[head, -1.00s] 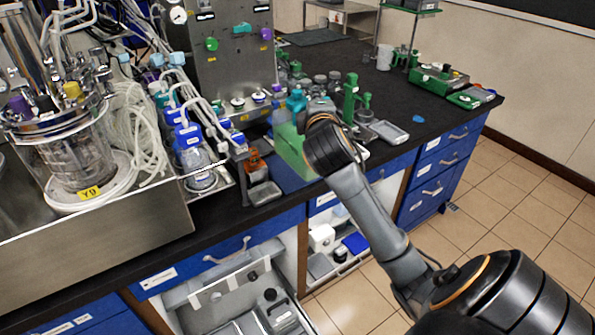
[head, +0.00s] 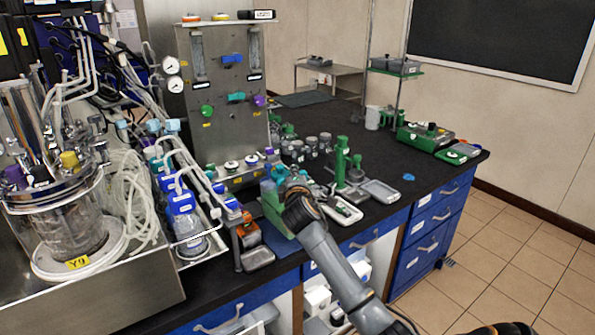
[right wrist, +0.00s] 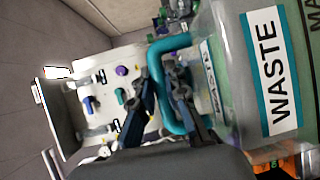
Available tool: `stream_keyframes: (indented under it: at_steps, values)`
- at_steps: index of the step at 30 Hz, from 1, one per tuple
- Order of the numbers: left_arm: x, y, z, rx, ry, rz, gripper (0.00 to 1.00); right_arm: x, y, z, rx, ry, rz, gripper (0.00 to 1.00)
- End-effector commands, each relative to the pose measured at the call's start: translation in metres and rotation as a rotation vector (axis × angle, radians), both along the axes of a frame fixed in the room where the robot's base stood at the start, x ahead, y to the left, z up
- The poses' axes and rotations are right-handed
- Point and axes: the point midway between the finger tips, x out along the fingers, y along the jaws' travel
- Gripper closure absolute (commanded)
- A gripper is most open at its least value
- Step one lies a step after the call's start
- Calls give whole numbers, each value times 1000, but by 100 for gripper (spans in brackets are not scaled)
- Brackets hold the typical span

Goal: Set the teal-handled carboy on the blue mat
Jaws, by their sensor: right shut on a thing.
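The carboy (head: 276,217) is a pale green, translucent jug, largely behind my right gripper in the head view. My right gripper (head: 297,200) is at its top. In the right wrist view the carboy (right wrist: 222,85) fills the right side, with a WASTE label. Its teal handle (right wrist: 157,60) runs between the fingers of my right gripper (right wrist: 163,88), which is shut on it. The blue mat (head: 282,243) shows on the dark bench just beneath and beside the carboy. I cannot tell whether the carboy touches it. My left gripper is not in view.
An orange-topped item (head: 248,236) and a grey tray (head: 258,258) stand close left of the mat. Blue-capped bottles (head: 186,222) stand further left. Green stands (head: 341,160) and a grey scale (head: 380,191) are to the right. The bench's front edge is close.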

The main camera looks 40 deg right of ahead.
Motion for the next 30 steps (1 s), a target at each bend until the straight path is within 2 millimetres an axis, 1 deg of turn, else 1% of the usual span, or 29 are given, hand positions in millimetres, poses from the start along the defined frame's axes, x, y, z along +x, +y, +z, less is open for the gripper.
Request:
stream_keyframes:
  at_steps: [1,7,12,15,23,24,26,27,30]
  values:
    - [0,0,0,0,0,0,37,3,-2,4,-5,-12,0,100]
    - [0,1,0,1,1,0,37,8,-5,-4,-5,-12,0,100]
    - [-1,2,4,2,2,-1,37,10,-5,-25,-4,-9,1,100]
    - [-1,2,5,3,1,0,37,10,-5,-33,-6,-11,2,100]
    - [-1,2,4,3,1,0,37,10,-5,-37,-6,-9,2,100]
    - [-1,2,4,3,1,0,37,9,-4,-44,0,4,0,81]
    - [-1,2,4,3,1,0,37,9,-4,-44,0,4,0,68]
    - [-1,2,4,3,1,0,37,9,-4,-44,0,3,0,64]
    - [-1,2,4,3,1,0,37,9,-4,-43,0,1,0,64]
